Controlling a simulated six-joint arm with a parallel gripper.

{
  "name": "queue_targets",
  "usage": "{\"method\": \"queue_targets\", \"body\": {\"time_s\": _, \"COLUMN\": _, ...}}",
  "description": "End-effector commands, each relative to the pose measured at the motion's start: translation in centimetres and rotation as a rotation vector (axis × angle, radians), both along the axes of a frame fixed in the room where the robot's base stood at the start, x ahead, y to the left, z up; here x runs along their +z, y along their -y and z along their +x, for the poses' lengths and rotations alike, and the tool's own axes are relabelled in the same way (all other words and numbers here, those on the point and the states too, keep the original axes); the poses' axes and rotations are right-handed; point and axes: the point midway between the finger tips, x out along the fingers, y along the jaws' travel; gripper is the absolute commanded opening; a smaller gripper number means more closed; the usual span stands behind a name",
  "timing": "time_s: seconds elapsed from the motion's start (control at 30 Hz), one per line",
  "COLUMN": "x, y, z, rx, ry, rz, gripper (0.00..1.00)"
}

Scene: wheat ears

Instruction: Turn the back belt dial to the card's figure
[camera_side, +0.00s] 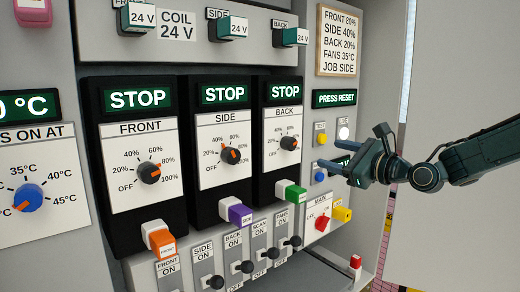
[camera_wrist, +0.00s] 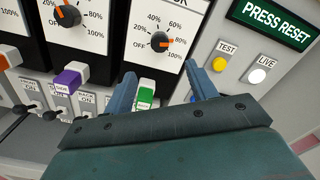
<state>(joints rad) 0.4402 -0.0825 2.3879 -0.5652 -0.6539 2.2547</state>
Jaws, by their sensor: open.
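The back belt dial (camera_side: 289,143) is a dark knob with an orange mark, on the white BACK panel under a STOP display. It also shows in the wrist view (camera_wrist: 160,42). In the side view its mark lies on the right of the knob, seemingly towards 80%; the exact figure is hard to read. The card (camera_side: 339,40) at the upper right reads BACK 20%. My gripper (camera_side: 325,158) is open and empty, to the right of the back panel and apart from the dial. In the wrist view its fingertips (camera_wrist: 160,72) straddle the area below the dial.
The side dial (camera_side: 232,154) and front dial (camera_side: 149,172) sit to the left. The green block (camera_side: 294,193) juts out below the back dial. TEST button (camera_side: 321,139), lit LIVE lamp (camera_side: 343,132) and PRESS RESET display (camera_side: 335,98) are to the right. Several toggle switches line the bottom.

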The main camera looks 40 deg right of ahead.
Motion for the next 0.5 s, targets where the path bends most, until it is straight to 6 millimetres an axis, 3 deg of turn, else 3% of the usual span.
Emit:
{"method": "queue_targets", "body": {"time_s": 0.27, "x": 0.0, "y": 0.0, "z": 0.5, "rx": 0.001, "ry": -0.002, "rz": -0.002, "gripper": 0.57}}
{"method": "queue_targets", "body": {"time_s": 0.5, "x": -0.1, "y": -0.1, "z": 2.6, "rx": 0.003, "ry": -0.002, "rz": -0.003, "gripper": 0.57}}
